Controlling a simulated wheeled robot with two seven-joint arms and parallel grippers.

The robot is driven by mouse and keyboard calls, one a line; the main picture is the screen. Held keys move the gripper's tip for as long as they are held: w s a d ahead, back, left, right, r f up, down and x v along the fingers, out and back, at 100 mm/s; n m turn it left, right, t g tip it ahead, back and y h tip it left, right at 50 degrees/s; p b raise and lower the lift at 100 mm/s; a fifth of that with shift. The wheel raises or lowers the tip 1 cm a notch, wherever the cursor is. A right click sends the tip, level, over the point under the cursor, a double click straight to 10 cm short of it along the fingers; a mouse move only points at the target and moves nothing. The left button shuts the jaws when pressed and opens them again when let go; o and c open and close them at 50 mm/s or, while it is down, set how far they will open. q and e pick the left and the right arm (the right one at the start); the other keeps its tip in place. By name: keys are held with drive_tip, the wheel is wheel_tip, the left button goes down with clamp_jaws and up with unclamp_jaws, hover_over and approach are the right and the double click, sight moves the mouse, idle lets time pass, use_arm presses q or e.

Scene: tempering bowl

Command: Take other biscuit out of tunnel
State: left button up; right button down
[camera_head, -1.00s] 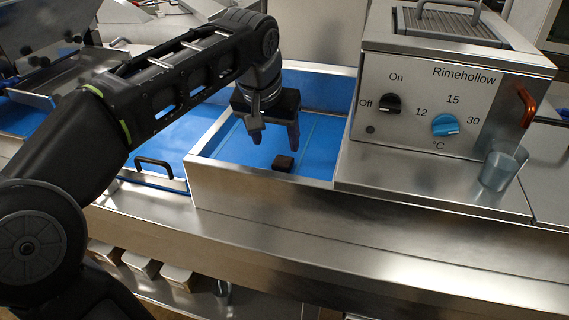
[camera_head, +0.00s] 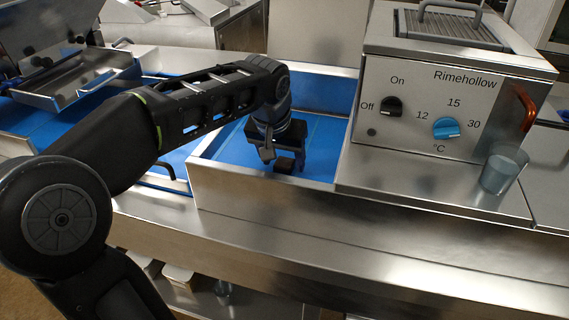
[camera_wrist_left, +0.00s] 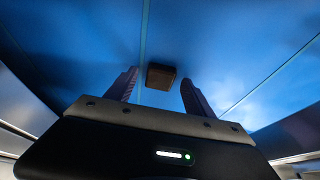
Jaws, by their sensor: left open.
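A small dark brown biscuit (camera_head: 285,163) lies on the blue floor inside the metal-walled tray (camera_head: 240,194). In the left wrist view the biscuit (camera_wrist_left: 161,77) shows just beyond and between my fingertips. My left gripper (camera_head: 284,160) is low in the tray, right above the biscuit, and points down. Its two fingers (camera_wrist_left: 156,92) are apart, with the biscuit nearer the left finger's side. Whether a finger touches the biscuit cannot be told. My right gripper is not in view.
The Rimehollow machine (camera_head: 470,110) with its knobs stands right of the tray. A clear cup (camera_head: 499,172) is on the ledge by it. The tray's front and back walls and the machine's side bound the space around my gripper.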

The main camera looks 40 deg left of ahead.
use_arm(q)
drive_tip(key=shift+f, duration=0.2)
drive_tip(key=shift+c, duration=0.3)
clamp_jaws()
idle(0.6)
